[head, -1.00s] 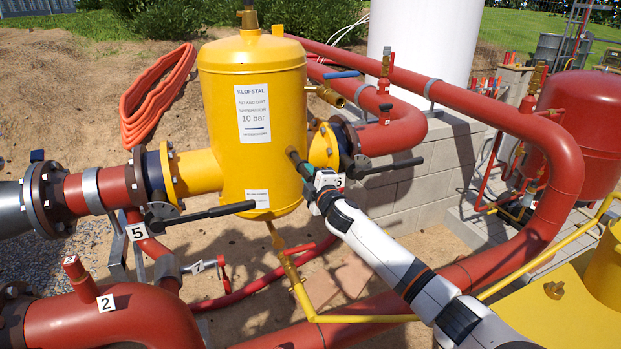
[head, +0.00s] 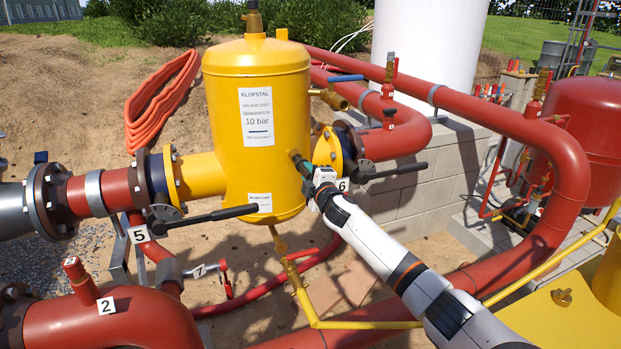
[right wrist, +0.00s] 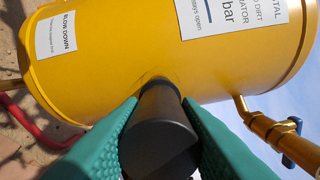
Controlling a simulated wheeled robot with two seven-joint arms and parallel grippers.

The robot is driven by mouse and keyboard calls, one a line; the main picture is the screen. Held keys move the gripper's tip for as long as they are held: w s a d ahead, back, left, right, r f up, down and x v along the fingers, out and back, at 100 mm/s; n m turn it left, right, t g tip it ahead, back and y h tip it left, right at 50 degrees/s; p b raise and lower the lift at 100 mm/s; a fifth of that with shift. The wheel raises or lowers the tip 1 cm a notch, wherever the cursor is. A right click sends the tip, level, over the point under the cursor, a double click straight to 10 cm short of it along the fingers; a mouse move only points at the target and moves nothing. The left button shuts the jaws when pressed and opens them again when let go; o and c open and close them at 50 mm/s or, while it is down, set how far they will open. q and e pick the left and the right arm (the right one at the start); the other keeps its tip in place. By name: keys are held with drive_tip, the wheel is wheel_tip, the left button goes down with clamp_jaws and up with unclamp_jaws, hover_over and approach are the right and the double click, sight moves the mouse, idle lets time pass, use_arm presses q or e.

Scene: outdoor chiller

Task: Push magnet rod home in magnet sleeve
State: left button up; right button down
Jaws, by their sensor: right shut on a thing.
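The magnet rod's dark grey end (right wrist: 158,140) sits between the green fingers of my right gripper (right wrist: 160,128) in the right wrist view. My right gripper (head: 303,168) is shut on it, close to the side of the yellow separator tank (head: 258,135). A short dark piece (head: 295,156) shows between fingers and tank. A narrower dark neck (right wrist: 158,84) meets the tank wall; I cannot tell where the rod ends and the magnet sleeve begins. The rod looks in line with the neck. My left gripper is not in view.
A black valve lever (head: 393,172) lies to the right of my right gripper, by the number 6 tag. Another black lever (head: 212,216) crosses in front of the tank at left. A large red pipe (head: 480,105) loops behind and right. A yellow pipe (head: 305,300) runs below.

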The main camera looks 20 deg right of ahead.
sight(304, 167)
drive_tip(key=shift+w+d+r+b, duration=0.1)
drive_tip(key=shift+w+b, duration=1.1)
drive_tip(key=shift+w, duration=0.9)
drive_tip(key=c, duration=1)
unclamp_jaws()
drive_tip(key=shift+s, duration=0.1)
drive_tip(key=shift+o, duration=0.8)
drive_tip(key=o, duration=0.3)
drive_tip(key=shift+o, duration=0.2)
